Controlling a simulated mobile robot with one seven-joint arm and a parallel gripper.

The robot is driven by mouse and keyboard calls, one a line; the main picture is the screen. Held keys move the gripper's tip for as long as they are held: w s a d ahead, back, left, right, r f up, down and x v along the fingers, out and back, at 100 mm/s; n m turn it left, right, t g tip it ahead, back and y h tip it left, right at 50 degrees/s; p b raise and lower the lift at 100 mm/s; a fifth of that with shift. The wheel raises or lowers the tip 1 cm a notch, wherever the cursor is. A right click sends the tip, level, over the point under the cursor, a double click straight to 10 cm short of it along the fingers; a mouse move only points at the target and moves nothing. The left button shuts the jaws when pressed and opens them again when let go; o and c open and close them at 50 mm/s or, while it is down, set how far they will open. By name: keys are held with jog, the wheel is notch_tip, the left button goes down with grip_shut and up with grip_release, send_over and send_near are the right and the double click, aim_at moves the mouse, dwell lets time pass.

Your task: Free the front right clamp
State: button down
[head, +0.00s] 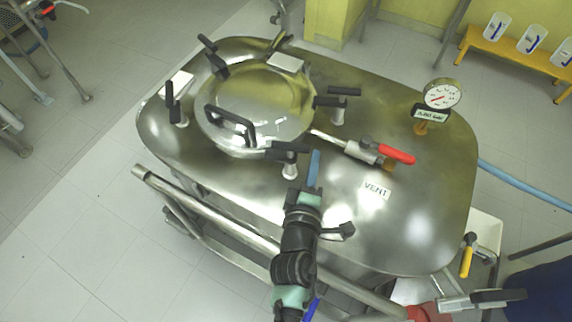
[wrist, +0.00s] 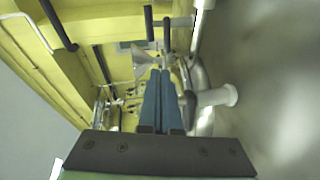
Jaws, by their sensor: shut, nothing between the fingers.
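The steel vessel (head: 400,225) has a round shiny lid (head: 285,105) with a black loop handle. The clamp nearest my gripper, at the lid's front right, has a black T-handle (head: 288,152) on a pale post (head: 290,171). My gripper (head: 315,155) is just right of this clamp, its blue fingers shut and empty. In the wrist view my fingers (wrist: 160,75) are together, with a black handle (wrist: 188,108) and white post (wrist: 215,97) close on their right. Whether they touch the handle is unclear. Another clamp (head: 337,103) stands at the lid's right.
A red-handled valve (head: 396,154) and pipe lie right of my gripper, with a VENT label (head: 375,189) below. A pressure gauge (head: 442,94) stands at the far right. More black-handled clamps (head: 171,103) ring the lid. The front vessel top is mostly clear.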

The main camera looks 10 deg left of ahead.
jog(key=shift+w+d+p, duration=0.1)
jog(key=shift+p, duration=0.25)
jog(key=shift+r+y, duration=0.1)
jog(key=shift+y, duration=0.2)
jog(key=shift+w+n+p, duration=0.15)
jog(key=shift+n+p, duration=0.15)
jog(key=shift+p, duration=0.25)
jog(key=shift+w+n+y+p, duration=0.25)
jog(key=shift+n+y+p, duration=0.15)
jog(key=shift+y+p, duration=0.4)
jog(key=shift+w+d, duration=0.1)
jog(key=shift+d, duration=0.1)
jog(key=shift+w+d+p, duration=0.15)
jog(key=shift+w+p, duration=0.2)
jog(key=shift+p, duration=0.75)
jog(key=shift+w, duration=0.2)
jog(key=shift+w+d+p, duration=0.15)
jog(key=shift+w+p, duration=0.3)
jog(key=shift+p, duration=0.05)
